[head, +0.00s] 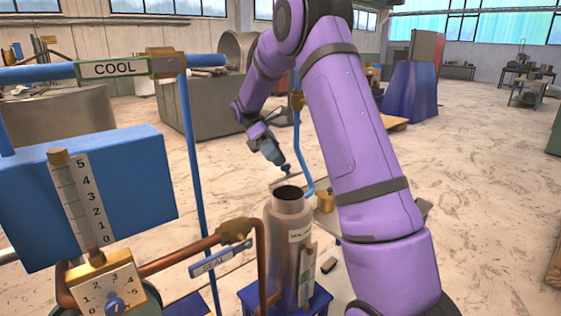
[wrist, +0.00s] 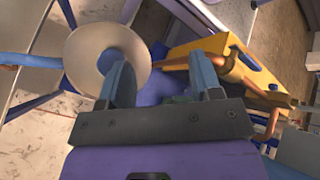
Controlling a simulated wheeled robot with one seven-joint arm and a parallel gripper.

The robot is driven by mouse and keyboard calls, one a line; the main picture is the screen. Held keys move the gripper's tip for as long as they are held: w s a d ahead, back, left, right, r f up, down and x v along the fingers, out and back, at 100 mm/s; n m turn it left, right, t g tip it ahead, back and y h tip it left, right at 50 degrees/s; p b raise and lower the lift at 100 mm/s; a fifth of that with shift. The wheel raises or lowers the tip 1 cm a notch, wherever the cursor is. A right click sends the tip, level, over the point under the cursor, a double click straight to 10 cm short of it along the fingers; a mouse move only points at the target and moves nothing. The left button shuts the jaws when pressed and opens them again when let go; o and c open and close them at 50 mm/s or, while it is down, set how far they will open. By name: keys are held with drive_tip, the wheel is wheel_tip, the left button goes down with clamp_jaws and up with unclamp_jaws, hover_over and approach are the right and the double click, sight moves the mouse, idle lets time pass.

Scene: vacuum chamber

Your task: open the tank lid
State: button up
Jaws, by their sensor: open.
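The metal tank (head: 290,235) stands upright on a blue stand in the head view, with a dark round mouth at its top. A label is on its front. I cannot make out a separate lid on it. My gripper (head: 276,157) is behind and above the tank, tilted downward. In the wrist view my gripper (wrist: 160,75) has its two blue fingers spread, with nothing held between them. A pale round disc (wrist: 83,54) with a dark centre lies beyond the left finger, which partly hides it. I cannot tell whether this is the tank top or a lid.
A gauge (head: 108,288) with a blue knob stands front left, near a copper pipe (head: 185,255) and a "SEAL" tag (head: 220,258). Blue pipes frame the left. A brass piece (head: 325,201) sits right of the tank. The floor behind is largely open.

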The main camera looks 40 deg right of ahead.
drive_tip(key=shift+s+a+r, duration=0.1)
drive_tip(key=shift+s+a, duration=0.1)
drive_tip(key=shift+s, duration=0.5)
drive_tip(key=shift+s+a+r, duration=0.1)
drive_tip(key=shift+s+a, duration=0.1)
drive_tip(key=shift+s, duration=0.5)
drive_tip(key=shift+s+a, duration=0.2)
drive_tip(key=shift+s, duration=0.5)
